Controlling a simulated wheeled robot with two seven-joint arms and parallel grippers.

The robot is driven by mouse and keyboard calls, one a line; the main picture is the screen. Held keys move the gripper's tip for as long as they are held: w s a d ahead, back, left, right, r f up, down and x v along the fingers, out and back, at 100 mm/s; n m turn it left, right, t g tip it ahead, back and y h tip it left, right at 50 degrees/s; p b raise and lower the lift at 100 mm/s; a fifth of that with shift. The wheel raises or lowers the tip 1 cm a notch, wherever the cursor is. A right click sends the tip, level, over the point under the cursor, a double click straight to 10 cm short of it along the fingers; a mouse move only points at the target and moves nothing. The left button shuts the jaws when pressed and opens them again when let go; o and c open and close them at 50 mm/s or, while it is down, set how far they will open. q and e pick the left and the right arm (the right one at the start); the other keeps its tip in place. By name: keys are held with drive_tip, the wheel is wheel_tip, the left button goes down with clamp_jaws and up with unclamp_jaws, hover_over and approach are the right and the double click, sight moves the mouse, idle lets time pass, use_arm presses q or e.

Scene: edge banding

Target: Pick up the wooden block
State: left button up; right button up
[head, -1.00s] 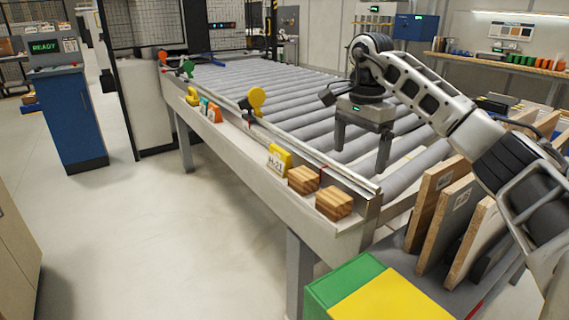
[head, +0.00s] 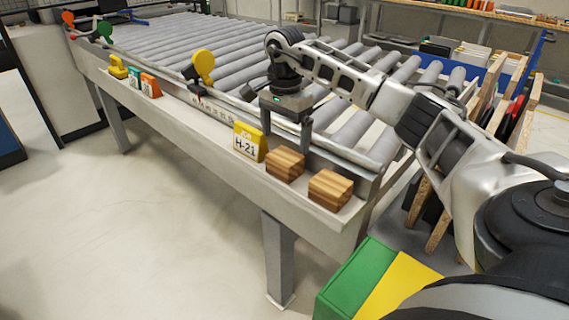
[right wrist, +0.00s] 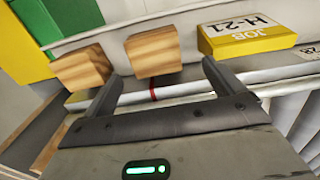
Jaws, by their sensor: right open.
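Two striped wooden blocks sit on the ledge along the conveyor's front, one nearer the yellow job tag (head: 285,166) and one at the ledge's right end (head: 329,189). My right gripper (head: 284,142) points down, open and empty, above the conveyor's front edge just behind the tag and the nearer block. In the right wrist view, the nearer block (right wrist: 155,50) shows beyond and between the open fingers, apart from them as far as I can tell. The end block (right wrist: 82,68) is left of it, beyond the left finger. My left gripper is not in view.
The yellow H-21 job tag (head: 249,142) stands beside the nearer block. A yellow round paddle (head: 204,66) and small coloured tags (head: 150,86) are farther along the ledge. A green and yellow box (head: 362,280) stands below the right end. The floor at left is clear.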

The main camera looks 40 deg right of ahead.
sight(285, 156)
drive_tip(key=shift+s+a+f+p, duration=0.1)
drive_tip(key=shift+f+p, duration=0.05)
drive_tip(key=shift+f, duration=0.9)
drive_tip(key=shift+s+a+f+p, duration=0.1)
drive_tip(key=shift+s+f+p, duration=0.1)
drive_tip(key=shift+f, duration=0.85)
drive_tip(key=shift+s+a+f+p, duration=0.1)
drive_tip(key=shift+f+p, duration=0.05)
drive_tip(key=shift+f, duration=0.9)
drive_tip(key=shift+c, duration=0.3)
drive_tip(key=c, duration=1.1)
